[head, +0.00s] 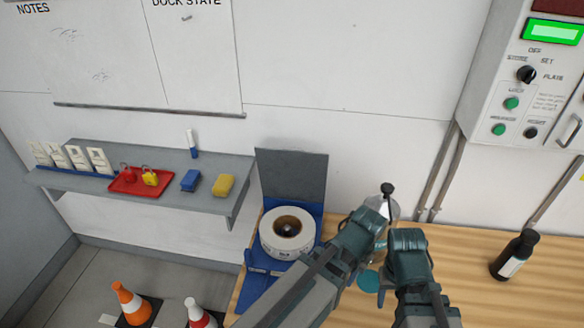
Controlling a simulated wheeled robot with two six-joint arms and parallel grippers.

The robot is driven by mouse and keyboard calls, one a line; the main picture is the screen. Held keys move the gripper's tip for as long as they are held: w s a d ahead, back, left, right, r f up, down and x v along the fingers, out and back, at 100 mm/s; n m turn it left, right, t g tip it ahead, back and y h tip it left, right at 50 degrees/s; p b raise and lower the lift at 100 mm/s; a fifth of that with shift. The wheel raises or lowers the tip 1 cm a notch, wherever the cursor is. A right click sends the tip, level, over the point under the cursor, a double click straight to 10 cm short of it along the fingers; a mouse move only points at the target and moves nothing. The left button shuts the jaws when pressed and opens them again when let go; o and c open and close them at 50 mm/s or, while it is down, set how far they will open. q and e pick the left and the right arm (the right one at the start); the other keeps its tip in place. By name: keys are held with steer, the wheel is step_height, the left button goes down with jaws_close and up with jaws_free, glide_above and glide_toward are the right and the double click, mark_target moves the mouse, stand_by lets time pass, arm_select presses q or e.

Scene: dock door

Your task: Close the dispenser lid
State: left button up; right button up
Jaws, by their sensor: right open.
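The blue tape dispenser (262,262) stands on the left end of the wooden bench. Its grey lid (292,178) stands open and upright at the back. A white roll of tape (272,240) with a brown core lies in the dispenser. My right gripper (379,284) is open, low over the bench to the right of the dispenser and apart from the lid. My own arm links hide much of it and cover part of the bench beside the dispenser. My left gripper is not in view.
A clear container with a black knob (388,188) stands partly hidden behind my arm. A dark bottle (514,254) stands on the bench (465,265) at right. A grey shelf (140,190) with a red tray (127,187) is at left. Cones (130,301) stand on the floor.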

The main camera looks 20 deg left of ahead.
arm_select(q)
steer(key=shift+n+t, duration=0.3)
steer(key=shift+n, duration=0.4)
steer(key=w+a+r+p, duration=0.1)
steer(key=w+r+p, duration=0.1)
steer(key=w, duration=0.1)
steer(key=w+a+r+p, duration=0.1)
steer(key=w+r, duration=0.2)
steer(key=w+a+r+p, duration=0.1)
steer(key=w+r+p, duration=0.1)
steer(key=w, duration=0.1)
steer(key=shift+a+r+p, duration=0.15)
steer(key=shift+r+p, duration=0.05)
steer(key=shift+p, duration=0.1)
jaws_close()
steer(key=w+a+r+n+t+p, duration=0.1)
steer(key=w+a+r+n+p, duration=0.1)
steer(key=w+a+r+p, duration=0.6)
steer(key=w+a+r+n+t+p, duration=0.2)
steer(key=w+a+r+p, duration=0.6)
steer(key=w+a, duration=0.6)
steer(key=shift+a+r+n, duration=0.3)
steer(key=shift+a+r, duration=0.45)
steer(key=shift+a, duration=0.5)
arm_select(e)
step_height(320, 180, up, 24)
